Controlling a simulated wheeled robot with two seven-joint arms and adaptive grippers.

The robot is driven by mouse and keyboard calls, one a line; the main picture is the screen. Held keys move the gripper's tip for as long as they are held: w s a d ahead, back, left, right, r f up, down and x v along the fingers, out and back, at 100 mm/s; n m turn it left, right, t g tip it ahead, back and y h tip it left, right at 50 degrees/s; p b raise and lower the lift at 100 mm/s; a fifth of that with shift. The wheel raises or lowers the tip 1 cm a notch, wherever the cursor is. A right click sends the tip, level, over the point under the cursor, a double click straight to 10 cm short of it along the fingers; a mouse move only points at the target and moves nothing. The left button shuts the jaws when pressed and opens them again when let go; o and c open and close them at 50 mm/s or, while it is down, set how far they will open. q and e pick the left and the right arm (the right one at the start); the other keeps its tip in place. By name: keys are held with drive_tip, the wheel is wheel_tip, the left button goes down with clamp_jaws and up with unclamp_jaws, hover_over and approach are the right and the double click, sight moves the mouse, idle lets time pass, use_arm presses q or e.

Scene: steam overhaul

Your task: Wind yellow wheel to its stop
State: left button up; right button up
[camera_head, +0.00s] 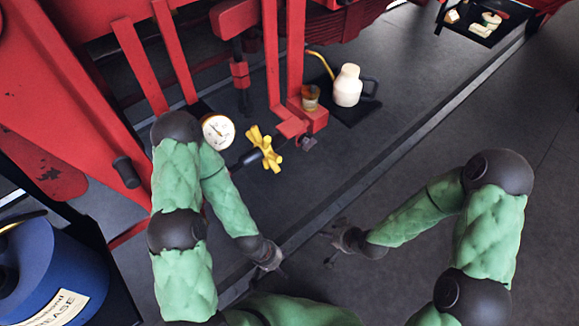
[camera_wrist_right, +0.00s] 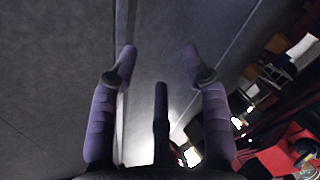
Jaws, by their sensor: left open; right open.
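The yellow wheel (camera_head: 264,148) is a spoked handwheel on a dark stem, beside a round white gauge (camera_head: 218,131) near the red frame. My left gripper (camera_head: 275,268) is open and low in the head view, well below the wheel and apart from it. My right gripper (camera_head: 335,234) is open, lower right of the wheel and apart from it. My left forearm passes close to the gauge in the picture.
Red beams (camera_head: 272,60) stand behind the wheel. A cream oil can (camera_head: 347,86) with a yellow spout and a small amber cup (camera_head: 310,97) are to its right. A blue drum (camera_head: 50,270) is at lower left.

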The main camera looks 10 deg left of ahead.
drive_tip(key=w+a+r+n+t+y, duration=0.4)
drive_tip(key=w+a+r, duration=0.35)
drive_tip(key=r, duration=0.45)
drive_tip(key=n+y, duration=0.3)
drive_tip(key=n, duration=0.2)
approach(277, 158)
drive_tip(key=w+a+f, duration=0.3)
drive_tip(key=a, duration=0.1)
drive_tip(key=shift+t, duration=0.4)
drive_tip(key=shift+b+x, duration=0.85)
drive_tip(key=shift+x, duration=1.95)
drive_tip(key=shift+w, duration=0.1)
clamp_jaws()
drive_tip(key=shift+r, duration=0.1)
